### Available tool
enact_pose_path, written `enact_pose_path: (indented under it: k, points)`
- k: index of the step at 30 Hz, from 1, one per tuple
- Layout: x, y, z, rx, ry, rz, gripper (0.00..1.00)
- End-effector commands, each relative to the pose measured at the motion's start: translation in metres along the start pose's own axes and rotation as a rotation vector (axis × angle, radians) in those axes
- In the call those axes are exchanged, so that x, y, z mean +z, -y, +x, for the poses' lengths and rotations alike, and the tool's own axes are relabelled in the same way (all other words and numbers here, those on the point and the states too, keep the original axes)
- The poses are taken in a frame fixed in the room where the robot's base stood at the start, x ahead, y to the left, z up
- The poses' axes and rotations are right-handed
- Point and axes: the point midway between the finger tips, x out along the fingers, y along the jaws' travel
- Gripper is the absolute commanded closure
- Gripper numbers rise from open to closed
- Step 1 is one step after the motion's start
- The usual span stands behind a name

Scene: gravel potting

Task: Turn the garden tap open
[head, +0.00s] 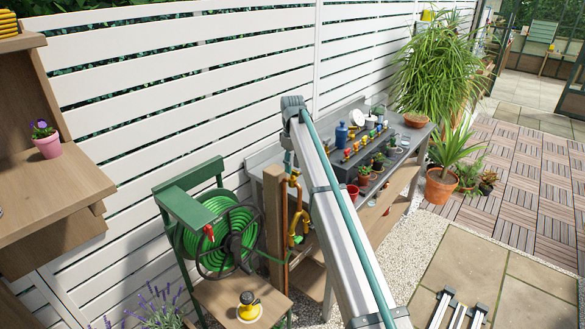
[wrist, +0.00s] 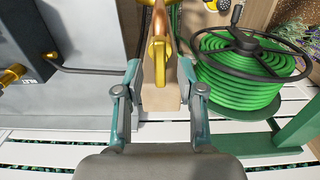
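The garden tap, a yellow-brass fitting on a copper pipe, shows in the wrist view (wrist: 158,50), with the pale wooden post (wrist: 150,97) behind it. In the head view the wooden post (head: 274,215) stands right of the hose reel, with brass and copper parts beside it. My gripper (wrist: 160,75) is open and empty. Its two teal-grey fingers are apart to the left and right of the tap in the wrist view. I cannot tell whether either finger touches it. In the head view my gripper is not clearly visible near my own arm.
A hose reel with green hose (head: 220,237) stands close to the post and shows in the wrist view (wrist: 238,72). A grey potting bench (head: 400,150) with pots and bottles is on the other side. The white slatted fence (head: 200,90) is close behind.

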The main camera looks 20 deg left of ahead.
Motion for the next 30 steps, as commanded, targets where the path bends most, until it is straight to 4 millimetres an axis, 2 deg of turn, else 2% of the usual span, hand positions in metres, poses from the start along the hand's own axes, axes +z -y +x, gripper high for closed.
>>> enact_pose_path:
  k: [9,15,21,30]
  points:
    - [-0.001,-0.001,-0.060,0.002,-0.002,0.000,0.61]
    - [-0.001,-0.001,-0.091,0.001,-0.002,-0.001,0.61]
    - [-0.001,0.000,-0.105,0.000,0.000,-0.001,0.61]
    - [0.000,0.000,-0.107,0.000,0.000,-0.001,0.61]
